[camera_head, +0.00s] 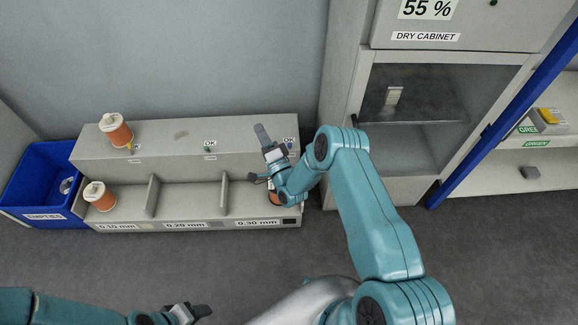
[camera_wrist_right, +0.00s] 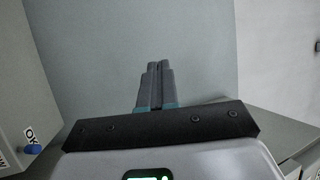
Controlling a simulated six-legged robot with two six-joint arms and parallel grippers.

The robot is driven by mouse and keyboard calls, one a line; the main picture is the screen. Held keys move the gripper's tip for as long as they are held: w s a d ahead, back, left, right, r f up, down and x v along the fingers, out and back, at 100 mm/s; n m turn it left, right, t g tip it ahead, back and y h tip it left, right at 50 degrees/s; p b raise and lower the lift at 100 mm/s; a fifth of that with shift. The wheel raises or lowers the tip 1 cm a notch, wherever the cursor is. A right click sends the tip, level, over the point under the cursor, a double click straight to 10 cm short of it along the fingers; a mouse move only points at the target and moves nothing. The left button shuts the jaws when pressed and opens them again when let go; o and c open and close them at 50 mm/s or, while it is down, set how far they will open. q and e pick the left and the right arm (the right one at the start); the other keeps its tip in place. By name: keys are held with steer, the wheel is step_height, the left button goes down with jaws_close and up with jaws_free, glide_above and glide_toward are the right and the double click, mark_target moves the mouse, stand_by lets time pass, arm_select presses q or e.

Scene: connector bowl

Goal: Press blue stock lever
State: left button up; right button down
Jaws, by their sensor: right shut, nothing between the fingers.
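A blue empties bin (camera_head: 40,170) stands left, a dry cabinet (camera_head: 415,110) right.

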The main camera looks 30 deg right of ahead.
mark_target(290, 146)
arm_select(q)
step_height(290, 146, down, 17)
steer(key=w+b, duration=0.1)
steer(key=b, duration=1.3)
steer(key=shift+a, duration=0.3)
arm_select(e)
steer(key=s+d+f+m+h, duration=0.1)
steer(key=s+d+f+h, duration=0.1)
steer(key=f, duration=0.8)
steer(key=s+d+f+m+h, duration=0.1)
steer(key=s+d+f, duration=0.3)
steer(key=f, duration=0.6)
steer(key=s+d+f+m+h, duration=0.1)
steer(key=s+d+f+h, duration=0.1)
steer(key=f, duration=0.8)
steer(key=shift+s+d+f+m+h, duration=0.3)
steer(key=shift+s+d, duration=0.35)
steer(key=shift+s, duration=0.15)
arm_select(q)
steer(key=shift+b, duration=0.3)
arm_select(e)
steer(key=shift+w+r, duration=0.1)
steer(key=shift+r, duration=0.05)
